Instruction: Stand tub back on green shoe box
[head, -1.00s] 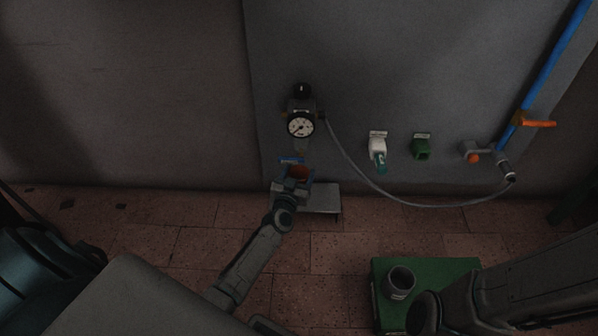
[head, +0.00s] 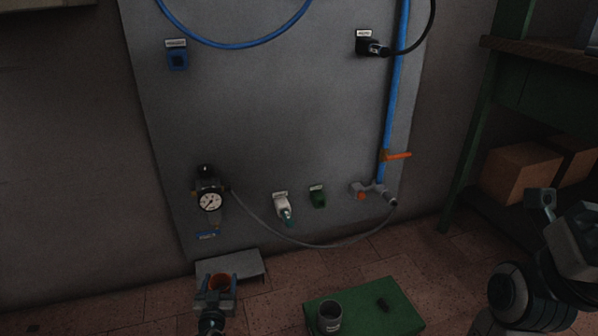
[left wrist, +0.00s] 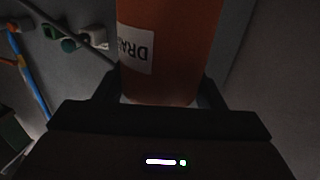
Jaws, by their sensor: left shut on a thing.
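An orange tub (left wrist: 170,50) with a white label, partly reading "DRA", is between the fingers of my left gripper (head: 217,287). The green box (head: 372,318) is on the floor to the right of this gripper. A grey cup-like tub (head: 329,318) with a label stands upright on its left part. A small dark thing (head: 383,304) is on its top. My right arm is at the right edge; its jaws cannot be made out clearly.
The grey shelf (head: 232,264) sits low against the wall panel. Above it are a gauge (head: 209,202) and a hanging grey hose (head: 300,243). A green rack (head: 470,150) with cardboard boxes (head: 520,172) stands at right. Tiled floor is clear between gripper and green box.

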